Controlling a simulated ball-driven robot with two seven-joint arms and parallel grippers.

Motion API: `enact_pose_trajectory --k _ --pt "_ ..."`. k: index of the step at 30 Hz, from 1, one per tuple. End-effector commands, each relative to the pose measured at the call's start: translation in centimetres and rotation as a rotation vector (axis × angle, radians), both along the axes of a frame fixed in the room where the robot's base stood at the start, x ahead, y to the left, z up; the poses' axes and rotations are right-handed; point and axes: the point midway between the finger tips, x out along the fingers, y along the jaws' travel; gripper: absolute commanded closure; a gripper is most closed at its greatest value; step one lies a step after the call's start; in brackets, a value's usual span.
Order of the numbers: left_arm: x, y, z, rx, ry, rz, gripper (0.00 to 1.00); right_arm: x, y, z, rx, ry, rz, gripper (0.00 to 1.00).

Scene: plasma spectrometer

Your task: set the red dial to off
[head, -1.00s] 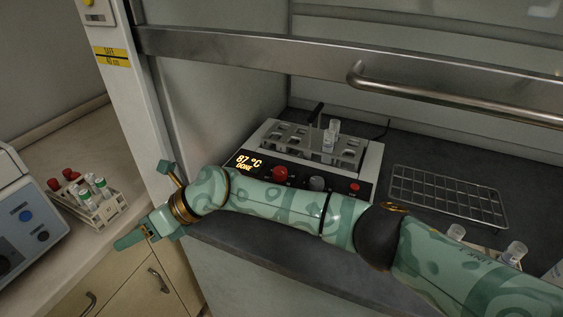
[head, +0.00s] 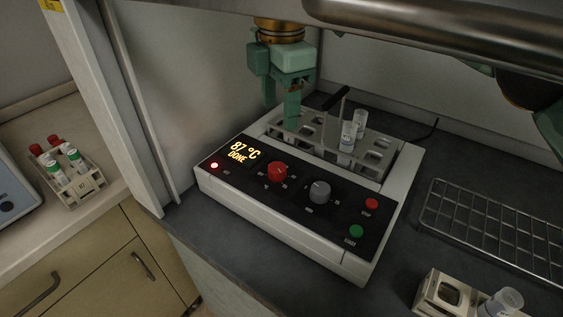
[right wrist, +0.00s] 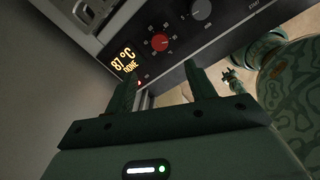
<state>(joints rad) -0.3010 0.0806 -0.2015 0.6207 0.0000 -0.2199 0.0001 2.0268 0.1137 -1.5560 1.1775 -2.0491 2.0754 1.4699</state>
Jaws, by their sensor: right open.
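The red dial (head: 278,171) is a round knob on the black front panel of the white heater block (head: 290,235). It sits right of the orange display (head: 241,152), which reads 87 °C DONE. In the right wrist view the red dial (right wrist: 160,41) has small markings around it. My right gripper (head: 280,112) is open and empty, pointing down behind the panel near the rack's left end, apart from the dial. Its fingers also show in the right wrist view (right wrist: 162,85). A small green claw (right wrist: 233,80), apparently my left gripper, shows far off there; its jaws are too small to judge.
A grey dial (head: 319,191), a red button (head: 371,204) and a green button (head: 356,231) share the panel. The rack (head: 374,169) behind holds vials. The raised sash (head: 430,22) hangs above. A wire rack (head: 490,235) lies at right.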

Motion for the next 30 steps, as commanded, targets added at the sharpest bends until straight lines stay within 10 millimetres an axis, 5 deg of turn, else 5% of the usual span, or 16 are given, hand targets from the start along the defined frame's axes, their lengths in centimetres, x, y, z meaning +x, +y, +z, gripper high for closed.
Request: enact_pose_trajectory --k 6,15,29,30 --pt "-1.0 0.2 -1.9 0.002 0.022 0.000 0.64 0.3 0.2 -6.4 0.002 0.008 0.005 0.45" --pt "-1.7 0.2 -3.5 0.003 0.040 0.001 0.64 0.6 0.4 -12.3 0.003 0.006 0.004 0.45" --pt "-1.7 0.0 -3.8 0.001 0.042 0.002 0.64 0.7 0.4 -13.6 0.003 0.002 0.005 0.45" --pt "-1.7 0.0 -3.8 0.001 0.042 0.002 0.64 0.7 0.4 -13.6 0.003 0.002 0.005 0.53"
